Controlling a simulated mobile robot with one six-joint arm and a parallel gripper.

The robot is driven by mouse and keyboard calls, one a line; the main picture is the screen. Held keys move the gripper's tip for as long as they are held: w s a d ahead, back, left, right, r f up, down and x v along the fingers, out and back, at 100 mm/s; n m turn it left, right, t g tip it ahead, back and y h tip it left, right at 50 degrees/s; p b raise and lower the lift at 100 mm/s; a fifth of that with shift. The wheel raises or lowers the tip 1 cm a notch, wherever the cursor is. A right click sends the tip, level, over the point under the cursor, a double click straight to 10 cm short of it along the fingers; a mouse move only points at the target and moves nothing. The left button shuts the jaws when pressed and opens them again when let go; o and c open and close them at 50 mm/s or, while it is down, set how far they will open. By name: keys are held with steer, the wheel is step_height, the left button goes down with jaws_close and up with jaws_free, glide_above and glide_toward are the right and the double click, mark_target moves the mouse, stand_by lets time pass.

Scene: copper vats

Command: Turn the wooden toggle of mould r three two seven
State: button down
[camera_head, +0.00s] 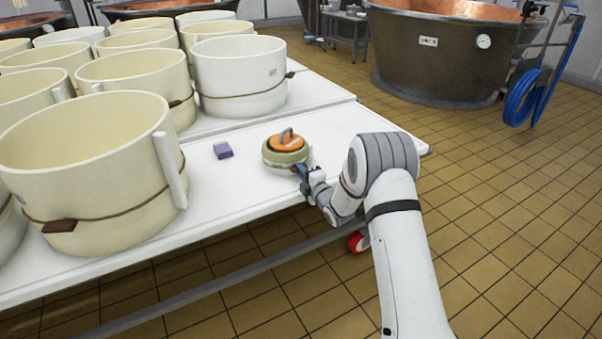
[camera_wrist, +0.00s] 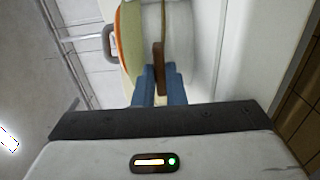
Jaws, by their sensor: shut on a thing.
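A small white round mould (camera_head: 274,166) stands on the white table, with a green band and an orange disc with a grey handle on top. Its label cannot be read. My gripper (camera_head: 303,171) reaches its near right side. In the wrist view, my gripper's blue fingers (camera_wrist: 158,86) are shut on the brown wooden toggle (camera_wrist: 158,58), one on each side. The toggle lies against a thin cord on the white wall of the mould (camera_wrist: 178,45). The toggle's inner end is hidden between the fingers.
A purple block (camera_head: 222,151) lies left of the mould on the white table (camera_head: 225,188). Several large cream moulds (camera_head: 85,165) crowd the left, some with brown toggles. A copper vat (camera_head: 440,55) and a blue hose (camera_head: 522,98) stand behind. The tiled floor at right is clear.

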steer(key=shift+d+f+m+b, duration=0.15)
steer(key=shift+d+m+b, duration=0.05)
steer(key=shift+m+b, duration=0.25)
steer(key=m+b, duration=0.1)
steer(key=m, duration=0.2)
steer(key=shift+b, duration=0.4)
steer(key=m+b, duration=0.1)
steer(key=m, duration=0.4)
steer(key=shift+b, duration=0.3)
steer(key=m, duration=0.4)
steer(key=shift+b, duration=0.3)
steer(key=m, duration=0.5)
steer(key=c, duration=1.5)
jaws_free()
